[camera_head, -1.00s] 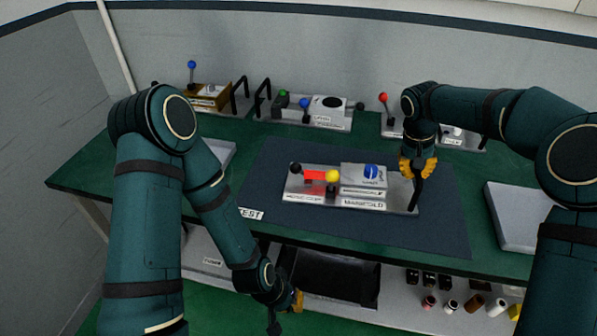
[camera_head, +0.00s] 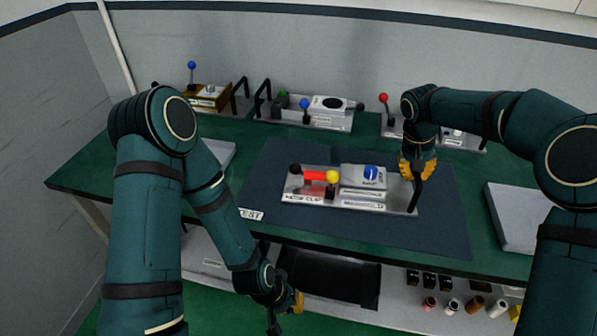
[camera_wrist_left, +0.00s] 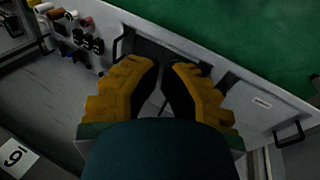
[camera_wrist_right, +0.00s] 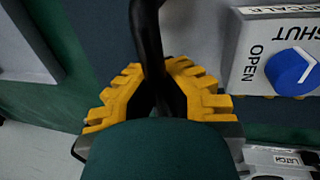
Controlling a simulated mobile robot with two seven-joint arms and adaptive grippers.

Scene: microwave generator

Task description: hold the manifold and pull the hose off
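The manifold (camera_head: 362,177) is a light grey block with a blue knob (camera_head: 370,173) on a plate in the middle of the bench mat. A short red hose (camera_head: 316,176) lies at its left, with a black ball (camera_head: 295,169) at its left end and a yellow ball lever (camera_head: 332,177) at its right. My right gripper (camera_head: 417,172) is at the black handle (camera_wrist_right: 150,45) on the plate's right end; its fingers are closed around it. The right wrist view shows OPEN and SHUT marks by the knob (camera_wrist_right: 292,70).
Fixtures with ball levers stand along the back, including a brown one (camera_head: 208,97) and a grey one (camera_head: 330,113). A grey panel (camera_head: 517,217) lies at right. A TEST label (camera_head: 250,214) is at the mat's left. A lower shelf holds a black tray (camera_head: 325,277) and several small cylinders.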

